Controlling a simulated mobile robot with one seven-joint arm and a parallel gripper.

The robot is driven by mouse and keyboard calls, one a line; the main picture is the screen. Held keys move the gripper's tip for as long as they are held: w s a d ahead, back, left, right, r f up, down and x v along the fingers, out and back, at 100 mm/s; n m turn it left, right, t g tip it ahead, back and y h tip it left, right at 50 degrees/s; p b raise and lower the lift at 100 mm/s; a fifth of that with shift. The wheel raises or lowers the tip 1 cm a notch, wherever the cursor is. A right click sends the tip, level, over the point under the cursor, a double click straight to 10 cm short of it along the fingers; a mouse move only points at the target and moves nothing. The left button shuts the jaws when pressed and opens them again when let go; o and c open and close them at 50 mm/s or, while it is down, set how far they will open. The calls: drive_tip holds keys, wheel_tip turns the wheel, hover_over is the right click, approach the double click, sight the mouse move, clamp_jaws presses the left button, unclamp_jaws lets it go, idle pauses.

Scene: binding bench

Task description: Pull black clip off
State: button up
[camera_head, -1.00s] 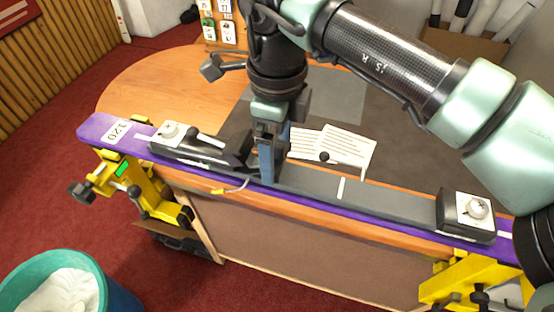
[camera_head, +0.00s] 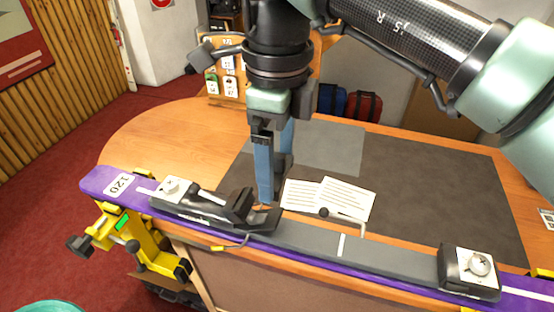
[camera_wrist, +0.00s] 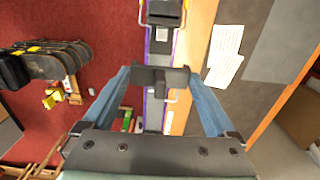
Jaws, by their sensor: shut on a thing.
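A long ski, purple with a dark grey band (camera_head: 385,255), lies across the bench front and carries a "120" label at its left end. My gripper (camera_wrist: 160,78) has its two blue fingers closed on the black clip (camera_wrist: 158,74), a dark crosswise piece between the fingertips in the wrist view. In the head view the fingers hang just behind and above the ski, and the clip is mostly hidden by the near finger. A black binding part (camera_head: 210,208) remains on the ski to the left of the gripper.
Yellow clamps (camera_head: 140,238) hold the ski at the left. White papers (camera_head: 335,198) and a dark mat (camera_head: 440,190) lie on the wooden bench (camera_head: 150,140). Behind the gripper the bench top is open.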

sight(277, 155)
drive_tip(key=shift+r+p, duration=1.1)
drive_tip(key=shift+r, duration=0.5)
drive_tip(key=shift+f, duration=0.1)
